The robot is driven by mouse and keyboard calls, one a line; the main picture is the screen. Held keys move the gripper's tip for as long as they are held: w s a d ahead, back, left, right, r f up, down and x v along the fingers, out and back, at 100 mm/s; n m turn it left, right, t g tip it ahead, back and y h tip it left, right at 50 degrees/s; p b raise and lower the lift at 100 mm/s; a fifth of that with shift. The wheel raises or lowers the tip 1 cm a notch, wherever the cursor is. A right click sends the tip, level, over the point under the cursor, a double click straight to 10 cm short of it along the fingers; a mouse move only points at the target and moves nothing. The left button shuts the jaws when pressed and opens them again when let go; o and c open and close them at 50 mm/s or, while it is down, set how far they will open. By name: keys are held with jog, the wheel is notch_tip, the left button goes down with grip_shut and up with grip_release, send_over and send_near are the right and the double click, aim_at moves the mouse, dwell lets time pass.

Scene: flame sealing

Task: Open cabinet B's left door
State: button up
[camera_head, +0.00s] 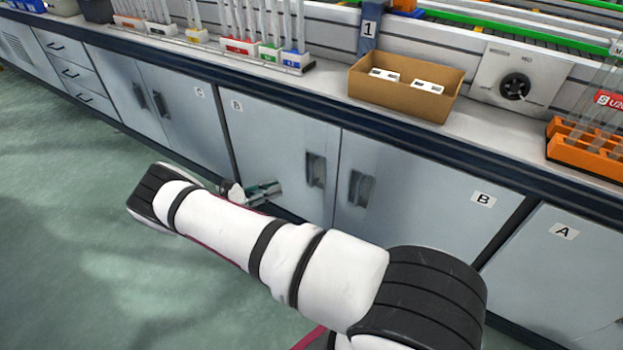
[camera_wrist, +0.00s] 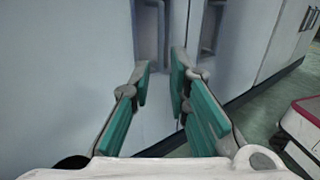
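Cabinet B is the light grey two-door unit under the bench, with its B label (camera_head: 483,199) on the right door. Its left door (camera_head: 262,135) looks shut and has a grey upright handle (camera_head: 316,171) near its right edge. My gripper (camera_head: 279,190) is in front of this door, left of the handle and a little lower, apart from it. In the wrist view my teal-padded fingers (camera_wrist: 160,75) stand open with nothing between them. The left door's handle (camera_wrist: 153,32) shows just beyond the fingertips. The right door's handle (camera_wrist: 211,28) is farther right.
The right door (camera_head: 425,195) of cabinet B looks shut, its handle (camera_head: 361,188) close to the left one. Cabinet C (camera_head: 180,100) stands to the left, cabinet A (camera_head: 560,270) to the right. The benchtop holds a cardboard box (camera_head: 400,95) and tube racks. The green floor (camera_head: 80,220) is clear.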

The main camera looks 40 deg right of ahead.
aim_at(312, 185)
jog(key=b+x, duration=0.1)
jog(key=x, duration=1.2)
jog(key=shift+d+r, duration=0.1)
grip_shut()
